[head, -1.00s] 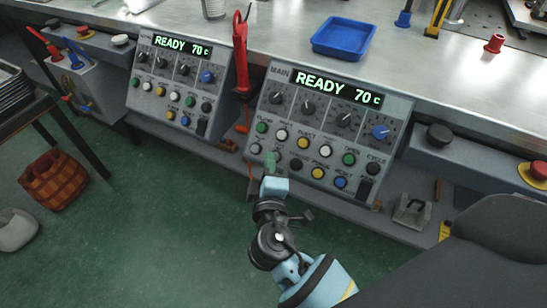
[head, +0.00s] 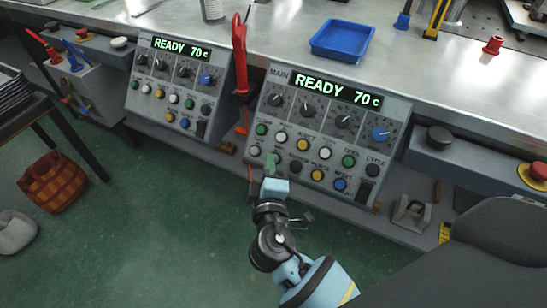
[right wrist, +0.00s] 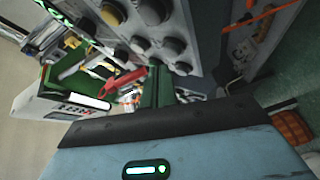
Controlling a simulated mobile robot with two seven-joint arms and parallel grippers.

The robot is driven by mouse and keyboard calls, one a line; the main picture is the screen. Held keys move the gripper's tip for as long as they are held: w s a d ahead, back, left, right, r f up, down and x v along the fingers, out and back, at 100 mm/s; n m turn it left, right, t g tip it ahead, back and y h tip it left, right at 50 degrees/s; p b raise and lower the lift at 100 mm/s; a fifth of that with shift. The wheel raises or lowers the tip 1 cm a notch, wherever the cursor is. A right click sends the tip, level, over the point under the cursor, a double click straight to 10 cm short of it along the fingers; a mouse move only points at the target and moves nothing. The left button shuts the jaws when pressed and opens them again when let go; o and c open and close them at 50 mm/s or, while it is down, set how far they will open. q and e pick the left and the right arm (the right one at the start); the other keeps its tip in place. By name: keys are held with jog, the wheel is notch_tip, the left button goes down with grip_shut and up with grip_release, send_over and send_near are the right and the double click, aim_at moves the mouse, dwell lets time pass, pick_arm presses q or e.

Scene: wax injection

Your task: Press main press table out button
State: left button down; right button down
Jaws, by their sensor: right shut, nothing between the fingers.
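The main press panel (head: 325,130) shows "READY 70c" on its display. It carries several dials and two rows of round buttons. The lower row has a pale button (head: 255,151) at its left end, then black (head: 295,165), yellow (head: 317,174) and blue (head: 340,184) buttons. The small labels are too blurred to pick out the table out button surely. My right gripper (head: 270,161) is shut and empty, its green fingertips in front of the lower row's left part, hiding what is behind. Contact cannot be told. The fingers (right wrist: 160,88) also point at the panel in the right wrist view. My left gripper is not in view.
A second panel (head: 176,85) reading "READY 70c" stands to the left. A blue tray (head: 342,40) lies on the metal bench (head: 280,25). A basket (head: 56,182) stands on the green floor, which has free room.

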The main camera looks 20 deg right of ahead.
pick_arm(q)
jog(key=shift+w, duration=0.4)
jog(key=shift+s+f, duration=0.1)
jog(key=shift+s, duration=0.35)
pick_arm(e)
jog(key=shift+f, duration=0.1)
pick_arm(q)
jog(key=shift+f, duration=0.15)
pick_arm(e)
jog(key=shift+w+d+f, duration=0.2)
jog(key=shift+w+d, duration=0.05)
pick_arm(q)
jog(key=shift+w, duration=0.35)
